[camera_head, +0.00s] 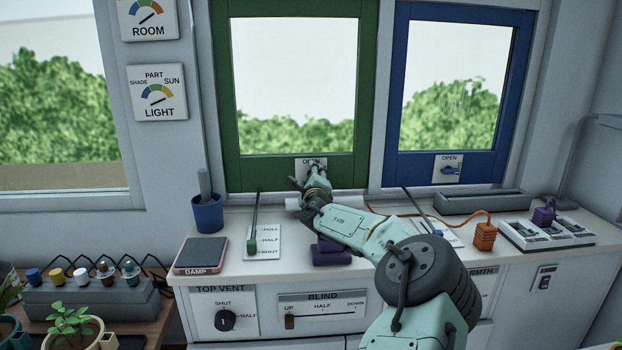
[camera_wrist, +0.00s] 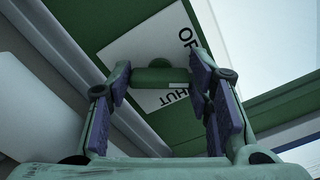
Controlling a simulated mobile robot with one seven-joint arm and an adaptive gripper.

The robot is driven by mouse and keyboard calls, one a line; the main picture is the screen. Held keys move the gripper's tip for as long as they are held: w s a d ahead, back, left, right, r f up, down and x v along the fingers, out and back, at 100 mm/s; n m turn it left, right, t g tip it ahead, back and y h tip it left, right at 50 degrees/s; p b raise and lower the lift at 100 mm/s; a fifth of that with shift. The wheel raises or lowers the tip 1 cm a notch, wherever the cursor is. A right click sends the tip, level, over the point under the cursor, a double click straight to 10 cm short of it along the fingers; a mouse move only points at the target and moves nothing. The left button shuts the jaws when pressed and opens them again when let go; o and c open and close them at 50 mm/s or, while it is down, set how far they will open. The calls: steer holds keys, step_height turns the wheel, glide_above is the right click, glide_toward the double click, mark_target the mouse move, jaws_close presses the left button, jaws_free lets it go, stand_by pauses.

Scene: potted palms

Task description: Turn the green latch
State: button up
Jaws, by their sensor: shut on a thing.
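The green latch (camera_wrist: 158,77) shows in the wrist view as a short bar with a round hub, on a white plate (camera_wrist: 150,38) with parts of the words OPEN and SHUT showing. My gripper (camera_wrist: 163,82) is shut on the latch, with its purple-padded fingers at either end of the bar. In the head view my gripper (camera_head: 316,167) is at the bottom rail of the green window frame (camera_head: 270,171). There it hides the latch and most of the plate. I cannot tell which word the latch points to.
The blue window frame (camera_head: 480,171) with its own blue latch (camera_head: 452,169) is to the right.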

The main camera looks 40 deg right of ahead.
stand_by(0.5)
steer(key=o, duration=1.1)
steer(key=shift+o, duration=0.2)
steer(key=shift+f, duration=0.1)
